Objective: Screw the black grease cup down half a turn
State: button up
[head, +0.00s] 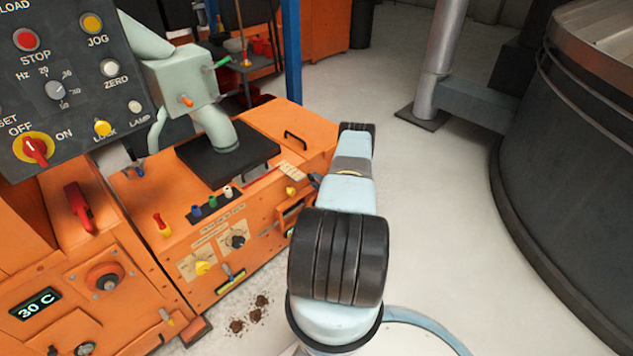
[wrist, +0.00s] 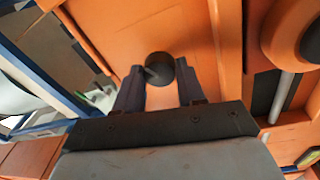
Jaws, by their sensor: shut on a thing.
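The black grease cup (wrist: 162,64) shows in the wrist view as a dark round knob against an orange panel. My gripper (wrist: 158,70) has one dark finger on each side of it and is shut on it. A small grey stub shows at the cup's left side. How far the cup is screwed down cannot be told from this angle. In the head view my own arm reaches away toward the right end of the orange machine (head: 235,225), and the cup and the fingertips cannot be made out there.
An orange ledge and a rounded orange housing (wrist: 295,35) lie right of the cup in the wrist view. In the head view a control panel (head: 65,85) stands upper left, and a large dark tank (head: 560,180) stands right. Grey floor between is clear.

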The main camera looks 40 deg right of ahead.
jog(key=m+h, duration=0.1)
jog(key=m, duration=0.6)
jog(key=shift+s+f, duration=0.1)
jog(key=m+h, duration=0.1)
jog(key=m, duration=0.6)
jog(key=shift+a, duration=0.1)
jog(key=m, duration=1.2)
jog(key=shift+g+h, duration=0.4)
jog(key=o, duration=1)
jog(key=shift+o, duration=0.2)
